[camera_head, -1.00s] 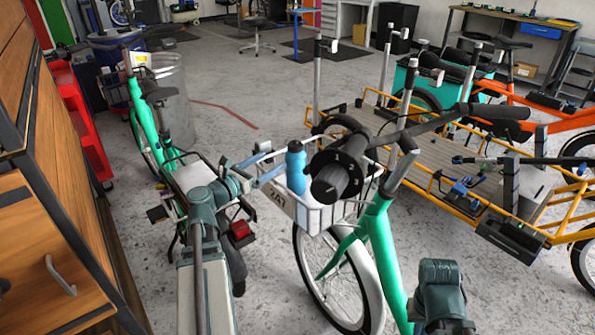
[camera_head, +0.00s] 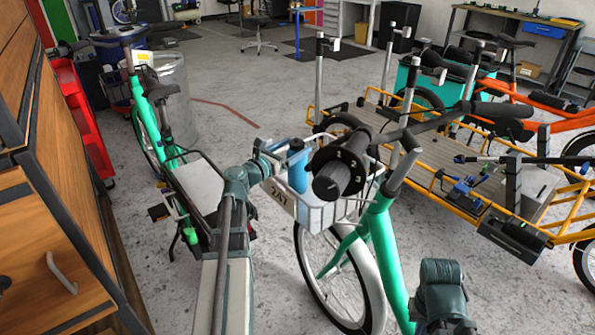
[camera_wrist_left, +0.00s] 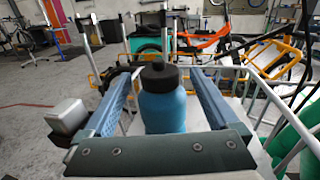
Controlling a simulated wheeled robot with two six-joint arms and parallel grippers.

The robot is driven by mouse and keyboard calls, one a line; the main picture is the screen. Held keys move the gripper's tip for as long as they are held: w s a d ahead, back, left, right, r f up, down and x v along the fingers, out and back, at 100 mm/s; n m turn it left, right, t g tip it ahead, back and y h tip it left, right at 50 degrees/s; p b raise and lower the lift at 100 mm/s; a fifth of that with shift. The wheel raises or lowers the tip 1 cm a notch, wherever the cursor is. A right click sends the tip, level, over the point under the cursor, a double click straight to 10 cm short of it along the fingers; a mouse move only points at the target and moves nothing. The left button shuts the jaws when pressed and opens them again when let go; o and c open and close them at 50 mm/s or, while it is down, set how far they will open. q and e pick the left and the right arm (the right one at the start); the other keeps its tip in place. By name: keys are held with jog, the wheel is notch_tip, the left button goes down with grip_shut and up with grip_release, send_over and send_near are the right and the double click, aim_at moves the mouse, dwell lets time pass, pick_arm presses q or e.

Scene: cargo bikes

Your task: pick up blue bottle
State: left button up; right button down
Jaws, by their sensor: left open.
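The blue bottle (camera_head: 298,166) stands upright in the white wire basket (camera_head: 318,217) on the front of a green bike. Its black cap and blue body (camera_wrist_left: 163,110) show in the left wrist view. My left gripper (camera_head: 288,158) is open at the basket. In the left wrist view its two blue fingers (camera_wrist_left: 160,86) lie on either side of the bottle, with the bottle between them. Whether either finger touches the bottle I cannot tell. The bottle's lower part is hidden.
A handlebar with a black grip (camera_head: 338,170) is close to the right of the bottle. The green bike frame (camera_head: 378,240) stands below. A yellow cargo bike (camera_head: 440,200) is to the right, and wooden cabinets (camera_head: 60,180) are at the left.

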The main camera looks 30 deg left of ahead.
pick_arm(q)
jog(key=shift+w+d, duration=0.15)
jog(key=shift+w, duration=0.8)
grip_shut()
